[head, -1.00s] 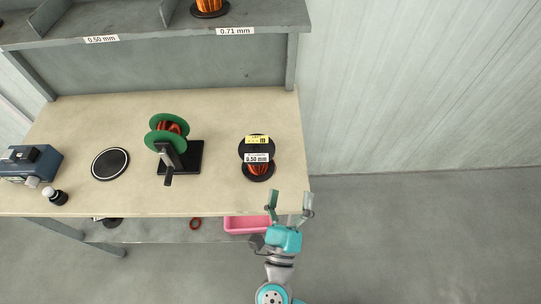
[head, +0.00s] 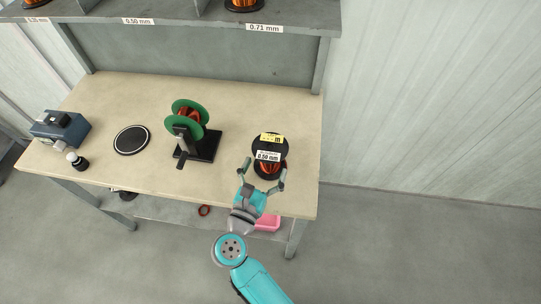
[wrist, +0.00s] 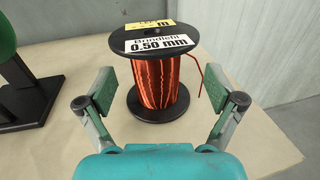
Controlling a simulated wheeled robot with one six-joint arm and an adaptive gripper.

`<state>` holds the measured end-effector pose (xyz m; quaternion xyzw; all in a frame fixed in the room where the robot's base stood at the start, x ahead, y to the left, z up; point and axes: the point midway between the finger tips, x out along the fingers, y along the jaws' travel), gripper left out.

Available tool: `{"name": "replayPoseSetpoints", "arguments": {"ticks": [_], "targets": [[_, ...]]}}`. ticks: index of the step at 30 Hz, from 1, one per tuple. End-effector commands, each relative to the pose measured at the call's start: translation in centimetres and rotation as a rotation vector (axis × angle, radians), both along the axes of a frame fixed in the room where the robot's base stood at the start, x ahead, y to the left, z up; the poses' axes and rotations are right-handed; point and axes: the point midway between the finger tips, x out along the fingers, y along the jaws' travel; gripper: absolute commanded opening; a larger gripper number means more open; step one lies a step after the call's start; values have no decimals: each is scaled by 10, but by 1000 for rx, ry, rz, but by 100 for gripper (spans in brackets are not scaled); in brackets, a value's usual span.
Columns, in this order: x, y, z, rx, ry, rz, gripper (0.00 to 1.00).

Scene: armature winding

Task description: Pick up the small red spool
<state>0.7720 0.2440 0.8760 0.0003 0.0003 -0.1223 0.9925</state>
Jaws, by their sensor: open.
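A black-flanged spool of copper-red wire (head: 270,147) stands upright near the front right of the bench, with a yellow label and a white 0.50 mm label. In the wrist view the spool (wrist: 160,80) is between and beyond my fingers, and a loose wire end sticks out at its right. My gripper (head: 264,169) is open at the bench's front edge, its fingers on either side of the spool's near side, not visibly touching it. A small red ring-like item (head: 204,210) lies on the lower shelf; I cannot tell if it is a spool.
A green-flanged spool on a black winder (head: 190,124) stands left of centre. A round black-rimmed pad (head: 131,140), a blue device (head: 60,129) and a small bottle (head: 77,161) are farther left. A pink bin (head: 267,223) sits below. An upper shelf (head: 190,22) holds more spools.

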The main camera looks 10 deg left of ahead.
Motion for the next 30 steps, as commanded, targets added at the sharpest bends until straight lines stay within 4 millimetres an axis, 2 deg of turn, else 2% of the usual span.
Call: {"name": "replayPoseSetpoints", "arguments": {"ticks": [5, 12, 22, 23, 30], "targets": [[14, -2, 0, 1, 0, -3, 93], [46, -6, -1, 0, -1, -3, 93], [54, -8, -1, 0, 0, -1, 93], [53, -8, -1, 0, 0, -1, 90], [53, -7, -1, -1, -1, 0, 30]]}}
